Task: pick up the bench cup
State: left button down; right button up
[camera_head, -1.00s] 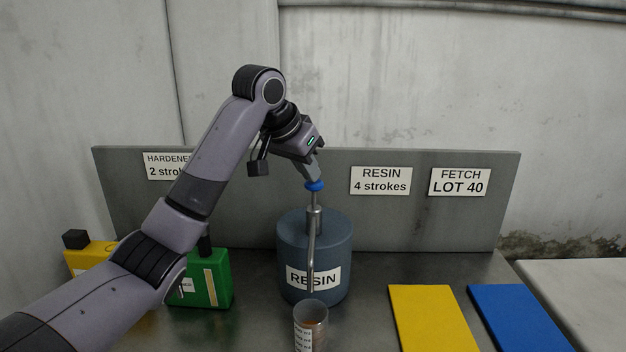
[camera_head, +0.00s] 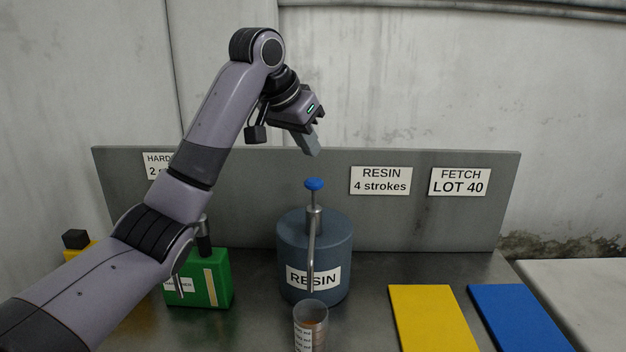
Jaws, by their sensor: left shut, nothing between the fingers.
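The bench cup (camera_head: 311,330) is a clear cup with a marked white label and some amber-brown content low in it. It stands upright on the metal bench, in front of the resin drum (camera_head: 335,248) and under the end of its spout. The cup's bottom is cut off by the picture edge. The drum's pump has a blue knob (camera_head: 314,184) on a thin rod. My left gripper (camera_head: 313,150) is shut and empty, above the blue knob and apart from it, well away from the cup. My right gripper is not in view.
A green container (camera_head: 213,280) stands left of the drum, partly behind my left arm. A yellow container (camera_head: 76,243) is at far left. A yellow mat (camera_head: 433,318) and a blue mat (camera_head: 518,318) lie at right. A grey back panel (camera_head: 400,225) carries signs.

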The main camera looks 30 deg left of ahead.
aim_at(310, 319)
jog(key=k+j, duration=0.15)
jog(key=k, duration=0.35)
jog(key=k+j, duration=0.15)
jog(key=k, duration=0.35)
jog(key=k+j, duration=0.15)
jog(key=k, duration=0.3)
